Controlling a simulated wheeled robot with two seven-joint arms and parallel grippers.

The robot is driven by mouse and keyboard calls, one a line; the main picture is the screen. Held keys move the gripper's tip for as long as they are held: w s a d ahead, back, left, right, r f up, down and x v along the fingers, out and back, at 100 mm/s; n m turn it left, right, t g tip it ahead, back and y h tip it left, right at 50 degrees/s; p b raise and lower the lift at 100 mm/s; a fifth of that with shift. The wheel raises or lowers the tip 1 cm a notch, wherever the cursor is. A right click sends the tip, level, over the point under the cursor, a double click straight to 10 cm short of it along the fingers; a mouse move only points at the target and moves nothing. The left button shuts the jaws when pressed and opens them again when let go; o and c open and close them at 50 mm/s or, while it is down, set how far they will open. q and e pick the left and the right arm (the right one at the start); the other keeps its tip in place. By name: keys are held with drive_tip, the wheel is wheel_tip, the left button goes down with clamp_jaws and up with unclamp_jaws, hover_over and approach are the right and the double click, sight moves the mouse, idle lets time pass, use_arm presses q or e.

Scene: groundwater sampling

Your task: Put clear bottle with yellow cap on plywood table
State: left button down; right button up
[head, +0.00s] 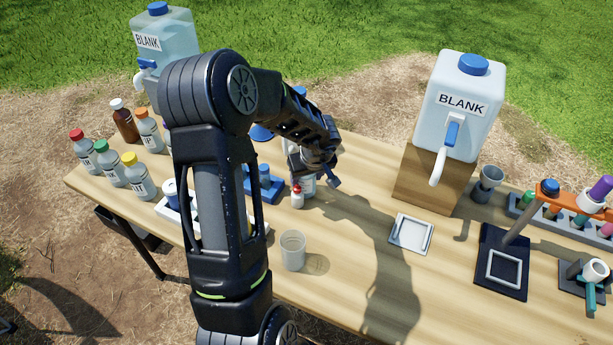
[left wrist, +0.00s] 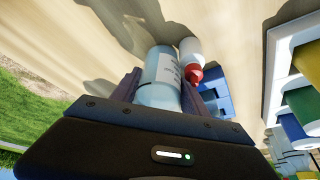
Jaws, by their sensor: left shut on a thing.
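A clear bottle with a yellow cap (head: 139,180) stands upright at the left of the plywood table (head: 345,285), to the right of a green-capped bottle. My left gripper (head: 313,163) is away from it, near the table's middle. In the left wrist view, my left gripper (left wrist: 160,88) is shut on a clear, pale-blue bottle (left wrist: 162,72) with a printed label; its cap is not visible. This held bottle shows only partly in the head view. I cannot tell whether it touches the table. My right gripper is not in view.
A small white bottle with a red cap (head: 297,198) stands close beside the held bottle. A clear cup (head: 292,250) stands nearer the front edge. A BLANK container (head: 455,115) stands on a wooden block. Bare tabletop lies right of the cup.

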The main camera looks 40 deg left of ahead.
use_arm(q)
drive_tip(key=c, duration=0.6)
unclamp_jaws()
drive_tip(key=shift+f, duration=0.1)
drive_tip(key=p+v, duration=0.3)
drive_tip(key=v, duration=0.9)
drive_tip(key=shift+a, duration=0.1)
